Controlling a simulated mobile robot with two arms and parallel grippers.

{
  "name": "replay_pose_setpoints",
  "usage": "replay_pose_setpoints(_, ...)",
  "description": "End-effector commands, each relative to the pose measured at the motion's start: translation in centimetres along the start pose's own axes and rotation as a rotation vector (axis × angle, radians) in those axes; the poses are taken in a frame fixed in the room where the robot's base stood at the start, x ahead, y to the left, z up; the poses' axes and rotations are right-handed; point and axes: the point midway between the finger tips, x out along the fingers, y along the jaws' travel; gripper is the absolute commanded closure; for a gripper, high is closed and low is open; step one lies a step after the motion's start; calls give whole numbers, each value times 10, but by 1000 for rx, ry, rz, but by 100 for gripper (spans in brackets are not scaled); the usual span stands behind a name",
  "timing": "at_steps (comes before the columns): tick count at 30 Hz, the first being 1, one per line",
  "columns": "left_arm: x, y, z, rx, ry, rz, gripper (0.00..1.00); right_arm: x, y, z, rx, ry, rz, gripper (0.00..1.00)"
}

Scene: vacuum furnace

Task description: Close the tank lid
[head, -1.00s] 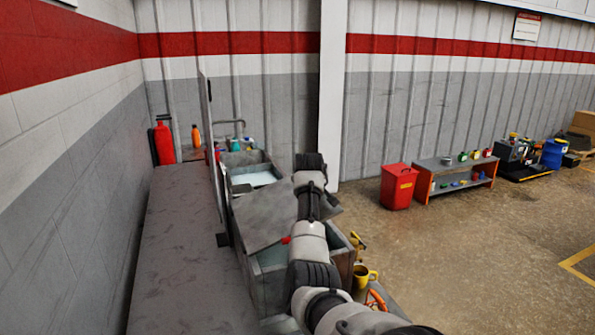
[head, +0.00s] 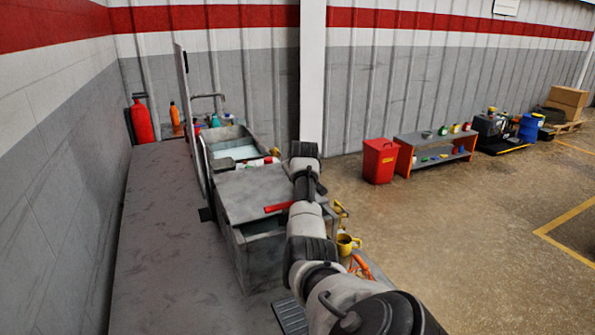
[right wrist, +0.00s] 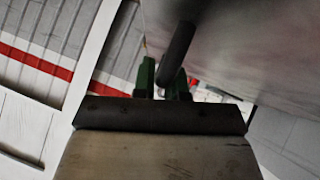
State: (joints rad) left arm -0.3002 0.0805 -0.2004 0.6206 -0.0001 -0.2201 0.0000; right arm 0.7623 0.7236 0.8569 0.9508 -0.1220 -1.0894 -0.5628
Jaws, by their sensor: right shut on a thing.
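The tank (head: 262,258) is a grey metal box in the middle of the head view. Its flat grey lid (head: 250,190) is over the top, with a gap showing at the front between lid and rim, so it is not fully down. A red bar handle (head: 277,207) is on the lid's front part. My right arm reaches over the tank and hides its right side and the gripper. In the right wrist view my right gripper (right wrist: 163,82) has green fingers closed around a dark bar (right wrist: 178,52), which looks like the lid handle. The lid's grey surface (right wrist: 235,40) fills the upper right.
Behind the tank is an open basin (head: 235,150) with pale liquid and an upright panel (head: 184,115) at its left. A grey bench top (head: 160,230) runs along the left wall. A yellow cup (head: 347,244) is beside the tank.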

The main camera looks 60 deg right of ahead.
Motion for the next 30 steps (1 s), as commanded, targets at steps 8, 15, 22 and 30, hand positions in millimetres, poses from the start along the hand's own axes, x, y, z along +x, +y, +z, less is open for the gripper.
replay_pose_setpoints(8, 1, 0, 0, 0, 0, 0, 0, 4, -5, 6, 0, -15, -9, 62)
replay_pose_setpoints(15, 1, 0, 0, 0, 0, 1, 0, 4, -6, 6, -2, -17, -12, 62)
replay_pose_setpoints(22, 1, 0, 0, 0, 0, 1, 0, 4, -8, 6, -3, -18, -15, 62)
replay_pose_setpoints(30, 6, 1, 0, -1, 0, 1, 0, -15, -6, 6, -2, -13, -10, 62)
